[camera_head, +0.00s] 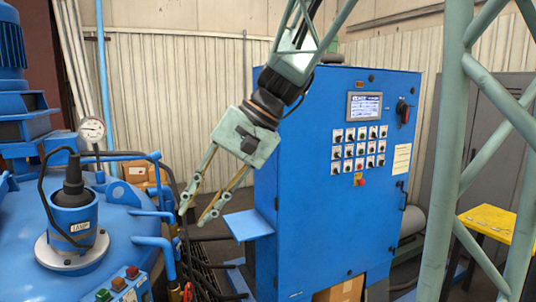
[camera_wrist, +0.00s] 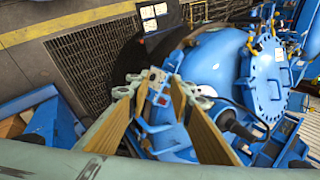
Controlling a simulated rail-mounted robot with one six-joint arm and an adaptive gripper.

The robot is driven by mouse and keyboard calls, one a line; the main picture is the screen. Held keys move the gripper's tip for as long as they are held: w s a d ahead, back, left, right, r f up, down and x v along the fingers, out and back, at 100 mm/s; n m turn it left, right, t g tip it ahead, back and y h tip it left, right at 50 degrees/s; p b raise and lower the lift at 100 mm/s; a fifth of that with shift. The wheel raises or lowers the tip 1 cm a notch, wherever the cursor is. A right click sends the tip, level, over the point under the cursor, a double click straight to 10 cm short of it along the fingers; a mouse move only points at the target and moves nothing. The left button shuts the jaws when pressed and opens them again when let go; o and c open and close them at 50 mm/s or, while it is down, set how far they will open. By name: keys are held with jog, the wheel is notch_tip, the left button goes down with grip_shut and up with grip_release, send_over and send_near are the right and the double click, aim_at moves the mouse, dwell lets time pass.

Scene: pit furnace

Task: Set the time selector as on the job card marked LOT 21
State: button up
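A blue control cabinet (camera_head: 325,220) stands at the centre right, with a small lit screen (camera_head: 364,105) and rows of small dark switches (camera_head: 358,142) below it. I cannot tell which one is the time selector. A pale paper card (camera_head: 402,160) is on the right of the cabinet front; its writing is too small to read, so I cannot tell whether it is marked LOT 21. My gripper (camera_head: 195,216) is open and empty, pointing down left of the cabinet, apart from the switches. Its two fingers also show spread in the wrist view (camera_wrist: 162,88).
A blue shelf (camera_head: 248,225) juts from the cabinet's left side. A yellow-topped table (camera_head: 490,222) stands at right.

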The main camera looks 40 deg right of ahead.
jog(key=w+d+r+m+t+y+p, duration=0.1)
jog(key=w+d+m+t+p, duration=0.2)
jog(key=w+d, duration=0.8)
jog(key=w+d+r+m+t+y, duration=0.1)
jog(key=w+d+m+t, duration=0.4)
jog(key=d, duration=1)
jog(key=m+t+h+p, duration=0.5)
jog(key=m+t+h, duration=0.1)
jog(key=m+h, duration=0.55)
send_near(352, 154)
jog(key=v, duration=0.5)
jog(key=shift+s+a+r, duration=0.1)
jog(key=shift+s+r, duration=0.05)
jog(key=shift+r, duration=0.2)
jog(key=shift+f+p+x, duration=0.1)
jog(key=shift+p+x, duration=0.5)
jog(key=shift+x, duration=2.85)
jog(key=shift+f+p+x, duration=0.15)
jog(key=shift+p+x, duration=0.45)
jog(key=shift+x, duration=2.85)
